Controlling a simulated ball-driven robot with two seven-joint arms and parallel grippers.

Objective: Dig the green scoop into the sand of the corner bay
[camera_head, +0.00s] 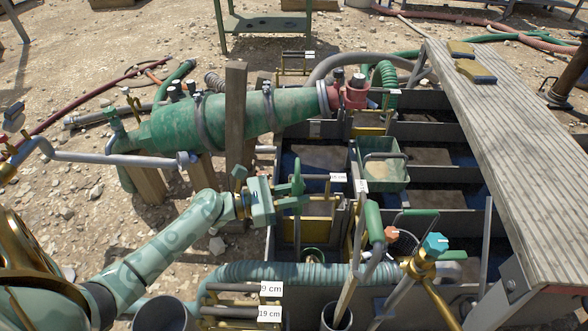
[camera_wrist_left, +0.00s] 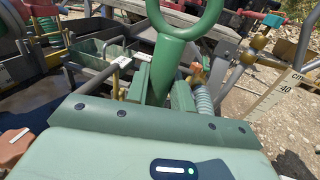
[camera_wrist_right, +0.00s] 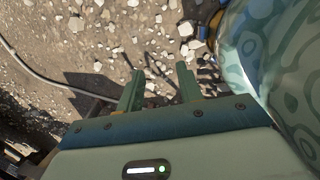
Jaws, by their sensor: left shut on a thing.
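My left gripper (camera_head: 290,203) is shut on a green handle with a ring at its top (camera_head: 298,176), above the near left part of the tank. It looks like the green scoop; in the left wrist view the ring and thick stem (camera_wrist_left: 170,55) stand between the fingers, and its lower end is hidden. The dark-walled tank (camera_head: 430,132) is split into bays; brown sand (camera_head: 325,157) shows in a far left bay. I cannot tell which is the corner bay. My right gripper (camera_wrist_right: 160,88) is open and empty over stony ground; it is outside the head view.
A green tub (camera_head: 384,178) with a grey handle sits inside the tank. A wooden plank (camera_head: 505,150) spans the right side. A green cylinder (camera_head: 220,117) lies behind my left arm. A teal hose (camera_head: 300,271) and a green-handled tool (camera_head: 374,220) are close in front.

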